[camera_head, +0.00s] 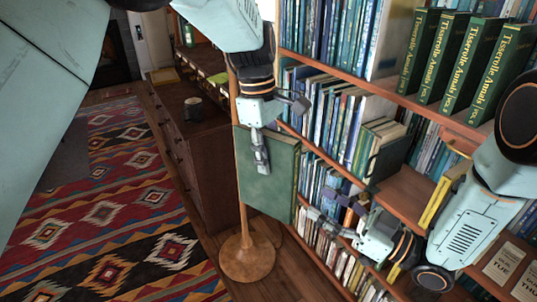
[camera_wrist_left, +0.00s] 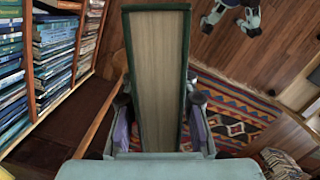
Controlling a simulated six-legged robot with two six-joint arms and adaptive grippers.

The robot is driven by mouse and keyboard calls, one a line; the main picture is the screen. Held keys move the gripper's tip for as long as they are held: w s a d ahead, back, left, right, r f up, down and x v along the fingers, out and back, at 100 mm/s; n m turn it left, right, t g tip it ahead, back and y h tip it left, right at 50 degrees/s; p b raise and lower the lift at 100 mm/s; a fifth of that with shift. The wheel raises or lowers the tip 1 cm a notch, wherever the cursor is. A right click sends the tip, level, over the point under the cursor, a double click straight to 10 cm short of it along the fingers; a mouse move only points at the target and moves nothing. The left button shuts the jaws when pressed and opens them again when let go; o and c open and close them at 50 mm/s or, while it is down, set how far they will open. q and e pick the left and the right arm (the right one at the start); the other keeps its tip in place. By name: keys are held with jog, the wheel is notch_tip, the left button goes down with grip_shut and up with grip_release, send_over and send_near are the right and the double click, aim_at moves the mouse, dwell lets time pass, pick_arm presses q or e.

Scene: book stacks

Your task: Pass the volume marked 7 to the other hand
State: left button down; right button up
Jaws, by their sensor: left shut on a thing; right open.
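A large green hardcover book (camera_head: 275,185) hangs in the air beside the bookcase. My left gripper (camera_head: 261,155) is shut on it from above, with one finger across its cover. No number can be read on this book from here. In the left wrist view the book (camera_wrist_left: 157,75) stands between my left fingers, its pale page edges and dark green covers showing. My right gripper (camera_head: 336,208) is open and empty, just right of the book's lower part, fingers pointing left towards it. It looks apart from the book, though the depth gap is hard to tell.
The bookcase (camera_head: 400,95) fills the right side; matching green volumes titled Tiserolle Annals (camera_head: 471,65) stand on its upper shelf. A floor-stand pole with a round wooden base (camera_head: 247,260) rises close behind the book. A dark wooden cabinet (camera_head: 195,150) and patterned rug (camera_head: 110,220) lie left.

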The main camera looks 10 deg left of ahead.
jog(key=s+d+f+m+h, duration=0.4)
jog(key=s+f+h, duration=0.15)
jog(key=f, duration=0.35)
jog(key=s+d+f+m+h, duration=0.4)
jog(key=s+f+m+h, duration=0.15)
jog(key=f, duration=0.35)
jog(key=s+d+f+m+g+h, duration=0.2)
jog(key=s+d+g+h, duration=0.1)
jog(key=s, duration=0.6)
jog(key=s+d+f+m+g+h, duration=0.2)
jog(key=s+d+f+g+h, duration=0.1)
jog(key=s+d, duration=0.4)
jog(key=s+g+h, duration=0.1)
jog(key=s+g, duration=0.1)
jog(key=s, duration=0.1)
jog(key=shift+s+d, duration=0.2)
jog(key=shift+s, duration=0.05)
jog(key=shift+f, duration=0.1)
